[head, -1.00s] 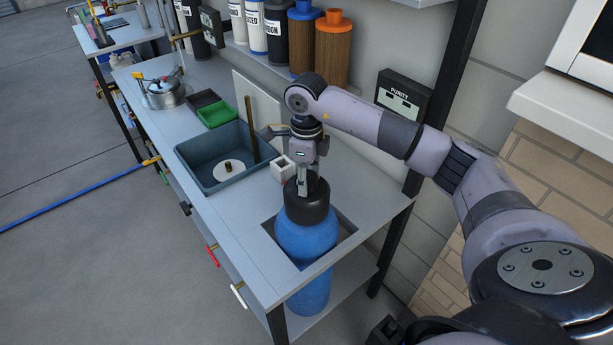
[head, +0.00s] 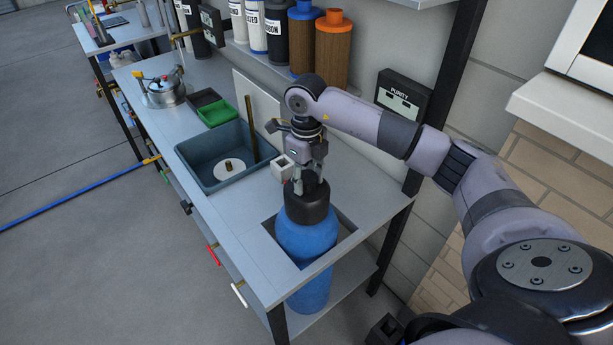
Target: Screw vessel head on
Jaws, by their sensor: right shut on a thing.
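The blue vessel (head: 306,238) stands upright in a square cut-out at the near end of the bench, its lower part showing below the top. The black vessel head (head: 307,208) sits on its neck; I cannot tell how far it is threaded. My right gripper (head: 308,183) points down from above, with its fingers shut on the top of the vessel head. The gripper partly hides the head's top. My left gripper is not in view.
A grey-blue tub (head: 200,172) with a white disc and an upright brown rod stands left of the vessel. A small white square block (head: 283,168) sits close beside my gripper. A green tray (head: 217,113) and a metal pot (head: 163,92) are farther back. A shelf of canisters lines the wall.

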